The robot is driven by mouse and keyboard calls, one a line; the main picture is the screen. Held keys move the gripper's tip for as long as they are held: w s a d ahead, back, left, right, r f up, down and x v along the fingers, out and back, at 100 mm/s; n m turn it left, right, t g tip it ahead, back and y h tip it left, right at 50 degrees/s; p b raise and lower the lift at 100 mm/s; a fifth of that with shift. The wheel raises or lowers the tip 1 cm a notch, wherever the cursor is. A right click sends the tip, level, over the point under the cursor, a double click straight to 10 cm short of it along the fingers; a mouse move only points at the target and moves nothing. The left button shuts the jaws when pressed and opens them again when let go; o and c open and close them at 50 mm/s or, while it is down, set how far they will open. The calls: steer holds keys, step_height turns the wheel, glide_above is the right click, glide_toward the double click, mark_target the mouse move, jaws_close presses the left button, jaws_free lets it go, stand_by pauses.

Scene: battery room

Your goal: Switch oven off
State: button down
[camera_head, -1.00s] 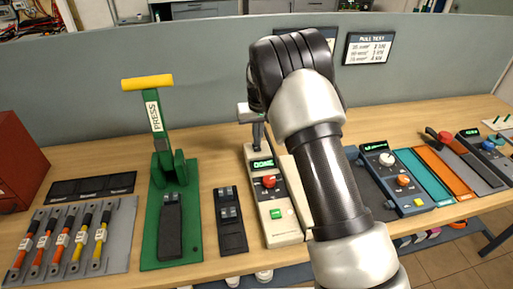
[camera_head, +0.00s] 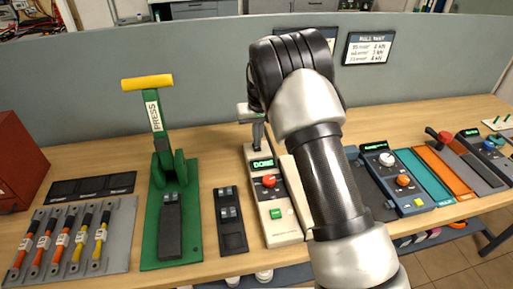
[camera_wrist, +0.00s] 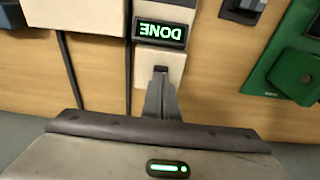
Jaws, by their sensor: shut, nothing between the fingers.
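A beige box unit (camera_head: 285,224), seemingly the oven, stands on the bench with a lit green "DONE" display (camera_head: 263,163), a red knob (camera_head: 269,181) and a green button (camera_head: 276,213). In the wrist view the display shows upside down (camera_wrist: 161,32). My gripper (camera_head: 259,143) is shut and empty, pointing down at the far end of the unit, behind the display. In the wrist view its fingertips (camera_wrist: 160,72) lie over a pale surface beside the display. I cannot tell whether they touch it.
A green press (camera_head: 154,225) with a yellow handle stands left, beside a dark switch block (camera_head: 230,222). A grey rack (camera_head: 118,226) of cables lies at far left. A blue device (camera_head: 392,182) with knobs is to the right. A grey partition (camera_head: 200,115) runs behind the bench.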

mark_target(257, 148)
steer(key=shift+f+b, duration=0.4)
steer(key=shift+f, duration=0.25)
steer(key=shift+r, duration=0.15)
step_height(257, 148, up, 7)
steer(key=p, duration=0.4)
stand_by(0.6)
